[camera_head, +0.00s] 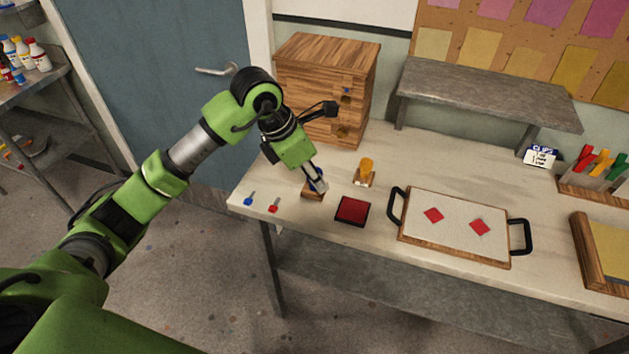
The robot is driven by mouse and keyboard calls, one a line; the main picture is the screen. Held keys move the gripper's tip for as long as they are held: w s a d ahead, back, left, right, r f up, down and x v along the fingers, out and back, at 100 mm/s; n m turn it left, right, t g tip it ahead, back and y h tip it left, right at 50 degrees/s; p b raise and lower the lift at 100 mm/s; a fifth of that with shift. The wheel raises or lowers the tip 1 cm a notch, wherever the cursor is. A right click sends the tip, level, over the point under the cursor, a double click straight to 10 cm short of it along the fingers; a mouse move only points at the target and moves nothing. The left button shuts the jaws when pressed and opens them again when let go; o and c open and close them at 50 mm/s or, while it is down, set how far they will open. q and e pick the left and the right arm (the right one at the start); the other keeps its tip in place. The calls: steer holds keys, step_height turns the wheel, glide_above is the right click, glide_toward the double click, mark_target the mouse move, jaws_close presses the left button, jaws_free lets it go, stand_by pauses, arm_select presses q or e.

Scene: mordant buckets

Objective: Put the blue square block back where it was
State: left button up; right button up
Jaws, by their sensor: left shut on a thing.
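My left gripper (317,180) points down near the table's left front edge. It is shut on the blue square block (321,185), of which only a little blue shows between the fingers. A small wooden piece (312,195) sits right at the fingertips; whether it is a stand below the block or part of it I cannot tell. To its right, an orange block (366,165) stands upright on a similar small wooden base (364,180). My right gripper is not in view.
A red pad (353,210) lies just right of the gripper. A black-handled tray (403,229) holds a white sheet (455,226) with two red squares. Small blue (249,199) and red (274,205) items lie at the left edge. A wooden drawer box (318,68) stands behind.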

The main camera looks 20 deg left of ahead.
arm_select(q)
steer(key=w+f, duration=0.1)
steer(key=f, duration=0.1)
steer(key=w+a+f+p, duration=0.1)
steer(key=w+f, duration=0.1)
steer(key=shift+w+f, duration=0.1)
steer(key=shift+f, duration=0.05)
step_height(320, 180, down, 3)
steer(key=shift+r+p, duration=0.1)
steer(key=shift+p, duration=1.05)
steer(key=shift+f+b, duration=0.35)
steer(key=shift+f, duration=0.05)
steer(key=o, duration=0.9)
steer(key=shift+r, duration=0.1)
